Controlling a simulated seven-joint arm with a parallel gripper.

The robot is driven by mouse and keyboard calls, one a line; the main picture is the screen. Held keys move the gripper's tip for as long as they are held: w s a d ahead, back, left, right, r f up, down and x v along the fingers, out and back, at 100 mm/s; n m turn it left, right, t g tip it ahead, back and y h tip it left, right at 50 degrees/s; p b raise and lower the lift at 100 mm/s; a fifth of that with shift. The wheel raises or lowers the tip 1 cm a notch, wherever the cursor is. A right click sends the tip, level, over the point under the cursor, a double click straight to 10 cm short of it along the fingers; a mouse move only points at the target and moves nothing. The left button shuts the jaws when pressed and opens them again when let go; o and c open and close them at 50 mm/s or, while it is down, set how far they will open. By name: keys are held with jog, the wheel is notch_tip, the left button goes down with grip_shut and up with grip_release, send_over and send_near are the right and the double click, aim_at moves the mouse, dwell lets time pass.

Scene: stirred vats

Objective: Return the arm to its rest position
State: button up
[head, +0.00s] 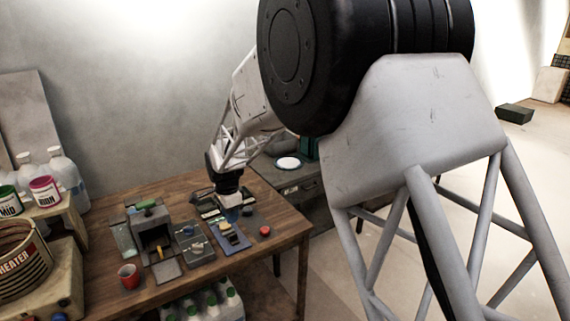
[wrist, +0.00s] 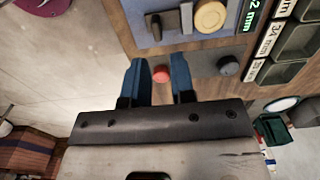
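My gripper (wrist: 156,80) shows in the wrist view with its two blue fingers apart and nothing between them. A red button (wrist: 160,74) on the bench lies beyond the gap between the fingertips. In the head view my gripper (head: 232,212) hangs at the end of my arm over the right part of the wooden bench, its fingers too small to make out clearly. The red button (head: 265,231) is to its right, near the bench's right edge.
The wooden bench (head: 105,234) holds a grey machine (head: 152,232), a red cup (head: 129,276) and small control panels (head: 194,243). Bottles (head: 66,172) and tubs stand at the left. A lower grey table with a white dish (head: 288,163) is behind. Open floor lies to the right.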

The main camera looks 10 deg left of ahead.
jog(key=shift+d+r, duration=0.35)
jog(key=shift+d, duration=0.1)
jog(key=s+d+r+n, duration=0.1)
jog(key=s+d+r, duration=0.3)
jog(key=d, duration=0.6)
jog(key=s+d+r+n+t, duration=0.1)
jog(key=s+d+r+n, duration=0.15)
jog(key=d+r, duration=0.6)
jog(key=s+d+r+n, duration=0.1)
jog(key=s+d+r, duration=0.3)
jog(key=d, duration=0.8)
jog(key=s+d+n, duration=0.2)
jog(key=s+d, duration=0.8)
jog(key=s, duration=0.2)
jog(key=s+d+n+t, duration=0.1)
jog(key=s+d+n, duration=0.1)
jog(key=s+d, duration=0.8)
jog(key=s, duration=0.3)
jog(key=shift+s+t, duration=0.2)
jog(key=shift+t, duration=0.1)
jog(key=shift+r, duration=0.1)
